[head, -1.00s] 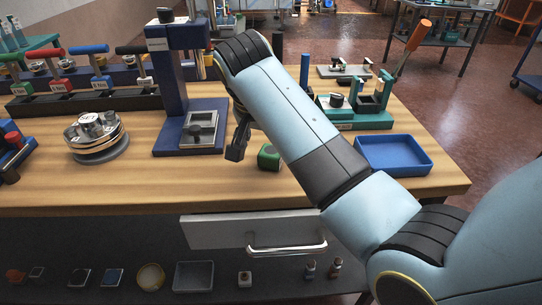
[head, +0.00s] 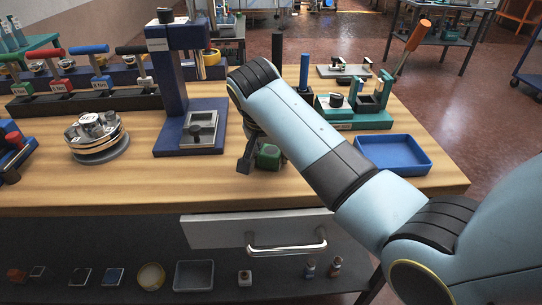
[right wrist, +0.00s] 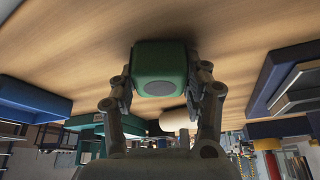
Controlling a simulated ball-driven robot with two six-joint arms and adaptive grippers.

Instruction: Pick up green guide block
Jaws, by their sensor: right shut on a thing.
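The green guide block (head: 268,155) is on the wooden table near its front edge, right of the blue press stand. My right arm reaches over the table from the right and partly hides the block. My right gripper (head: 255,158) is at the block, with a dark finger on its left side. In the right wrist view the green guide block (right wrist: 160,68), with a round dark spot on its face, sits between the two fingers of my right gripper (right wrist: 160,85), which are shut on it. Whether it touches the table is hard to tell. My left gripper is not in view.
A blue press stand (head: 186,90) is left of the block, and a round metal fixture (head: 97,137) further left. A blue tray (head: 393,155) and a teal fixture (head: 352,118) stand to the right. A drawer (head: 262,230) with a metal handle is below the table's front edge.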

